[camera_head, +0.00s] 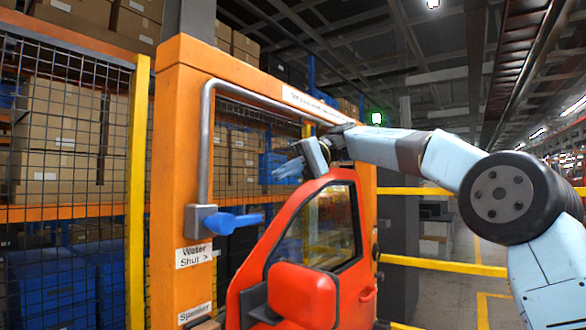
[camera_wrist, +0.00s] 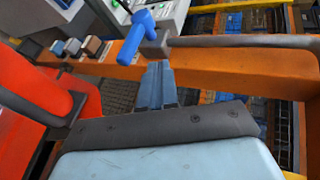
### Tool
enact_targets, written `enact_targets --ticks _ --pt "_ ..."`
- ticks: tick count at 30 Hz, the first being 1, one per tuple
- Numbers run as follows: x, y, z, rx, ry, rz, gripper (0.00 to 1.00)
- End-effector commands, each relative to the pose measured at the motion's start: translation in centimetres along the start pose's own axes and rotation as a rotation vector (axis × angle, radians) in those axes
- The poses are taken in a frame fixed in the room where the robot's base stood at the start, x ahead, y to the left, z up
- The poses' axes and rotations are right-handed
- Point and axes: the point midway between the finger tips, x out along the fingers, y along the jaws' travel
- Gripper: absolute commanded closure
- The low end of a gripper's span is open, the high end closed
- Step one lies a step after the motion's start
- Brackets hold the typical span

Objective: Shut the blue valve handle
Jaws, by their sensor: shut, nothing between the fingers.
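The blue valve handle (camera_head: 236,222) sticks out to the right, roughly level, from a grey valve body (camera_head: 200,222) at the foot of a grey pipe on the orange frame. A label (camera_head: 194,256) below it reads "Water Shut >". In the wrist view the blue handle (camera_wrist: 135,40) lies just beyond the fingertips, beside the grey pipe. My gripper (camera_head: 279,173) is up and right of the handle, pointing left, apart from it in the head view. In the wrist view my gripper (camera_wrist: 155,68) has its fingers together, holding nothing.
A red vehicle door (camera_head: 300,215) with window and mirror stands in the orange frame (camera_head: 172,150), below my gripper. The grey pipe (camera_head: 205,130) runs up and across the frame. A yellow post (camera_head: 138,180) and mesh fence are at left. Yellow rails cross at right.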

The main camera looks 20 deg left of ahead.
Motion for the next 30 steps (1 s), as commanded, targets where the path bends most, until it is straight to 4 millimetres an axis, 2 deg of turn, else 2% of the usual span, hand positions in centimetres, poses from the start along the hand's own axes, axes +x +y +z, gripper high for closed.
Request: enact_targets --ticks 3,9,25,30 --pt "-1.6 0.0 -0.1 0.000 0.001 -0.001 1.00" --pt "-2.8 -0.1 0.0 0.000 0.001 -0.001 1.00" --pt "-2.9 -0.1 0.0 0.001 0.001 0.000 1.00" --pt "-2.4 0.1 0.6 0.020 0.026 0.039 1.00"
